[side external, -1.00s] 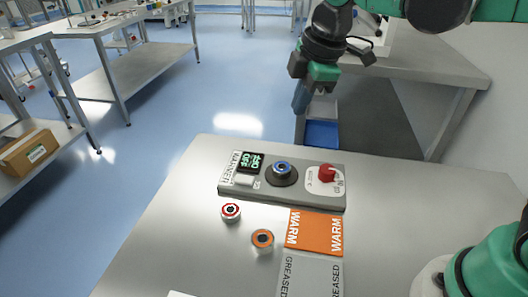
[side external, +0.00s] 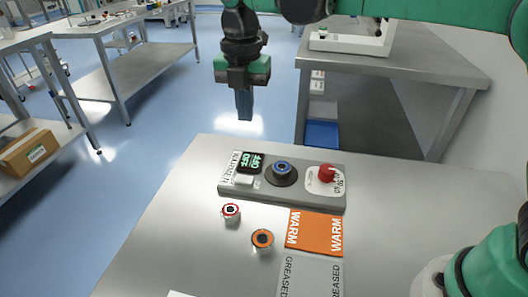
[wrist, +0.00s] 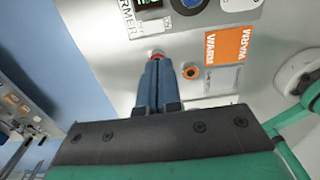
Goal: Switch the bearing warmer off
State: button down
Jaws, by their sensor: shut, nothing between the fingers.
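The bearing warmer (side external: 222,189) is a grey box on the table, labelled WARMER. Its small dark display (side external: 250,162) shows green text that seems to include OFF. A white rocker or button (side external: 243,179) sits below the display. A bearing with a blue ring (side external: 282,168) sits on the round dark plate in the middle. A red knob (side external: 327,173) stands on a white labelled plate at the right end. My gripper (side external: 244,117) is shut and empty, pointing down, above and behind the warmer's left end. Its closed fingers show in the wrist view (wrist: 157,62).
A red-ringed bearing (side external: 230,212) and an orange-ringed bearing (side external: 262,240) stand in front of the warmer. An orange WARM mat (side external: 315,232) and a grey GREASED mat (side external: 310,277) lie at the right. The table's left side is clear.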

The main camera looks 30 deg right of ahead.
aim_at(242, 178)
notch_tip(242, 178, down, 14)
dwell(0.6)
jog(key=shift+d+f, duration=0.1)
jog(key=shift+f, duration=0.05)
dwell(0.3)
jog(key=shift+w+a+r, duration=0.25)
jog(key=shift+w+a, duration=0.25)
jog(key=shift+a, duration=0.1)
